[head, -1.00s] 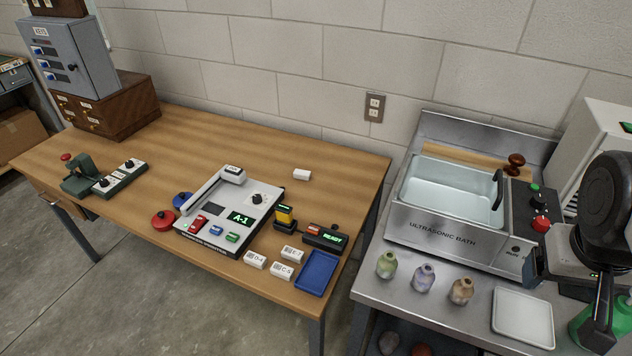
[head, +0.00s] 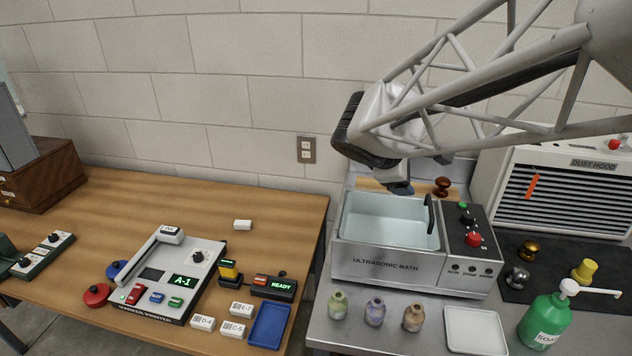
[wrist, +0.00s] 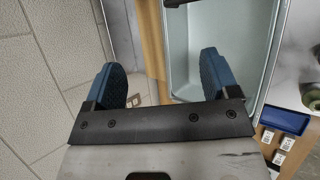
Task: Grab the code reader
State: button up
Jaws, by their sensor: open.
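A small upright yellow-and-black device (head: 229,270), which looks like the code reader, stands on the wooden table next to a black box with a green READY display (head: 273,286). My gripper (head: 400,188) is high above the back of the ultrasonic bath, right of the device and well apart from it. In the wrist view its two blue-padded fingers (wrist: 162,80) are wide apart with nothing between them. The device is not clearly visible in the wrist view.
Left of the device is a label printer (head: 175,275). White coded tags (head: 203,323) and a blue tray (head: 269,325) lie in front. The ultrasonic bath (head: 385,268), glass bottles (head: 375,312), a white tray (head: 475,330) and a green soap bottle (head: 545,322) fill the steel bench. The table's back is mostly clear.

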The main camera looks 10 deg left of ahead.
jog(key=w+a+f+n, duration=0.1)
jog(key=a, duration=0.2)
jog(key=w+a+f+n+t, duration=0.1)
jog(key=a+f+n, duration=0.1)
jog(key=a, duration=0.2)
jog(key=w+a+f+n+t, duration=0.1)
jog(key=a+n, duration=0.1)
jog(key=a, duration=0.2)
jog(key=shift+w+a+f, duration=0.1)
jog(key=shift+w+f, duration=0.15)
jog(key=shift+f, duration=0.05)
jog(key=s+a+f+n+t+y, duration=0.15)
jog(key=a+f+n, duration=0.35)
jog(key=a+f, duration=0.5)
jog(key=n+t+y, duration=0.3)
jog(key=n+y, duration=0.1)
jog(key=n, duration=0.5)
send_near(225, 268)
jog(key=x, duration=0.4)
jog(key=shift+s+a+r, duration=0.15)
jog(key=shift+r, duration=0.05)
jog(key=shift+x, duration=1.3)
jog(key=shift+x, duration=2.65)
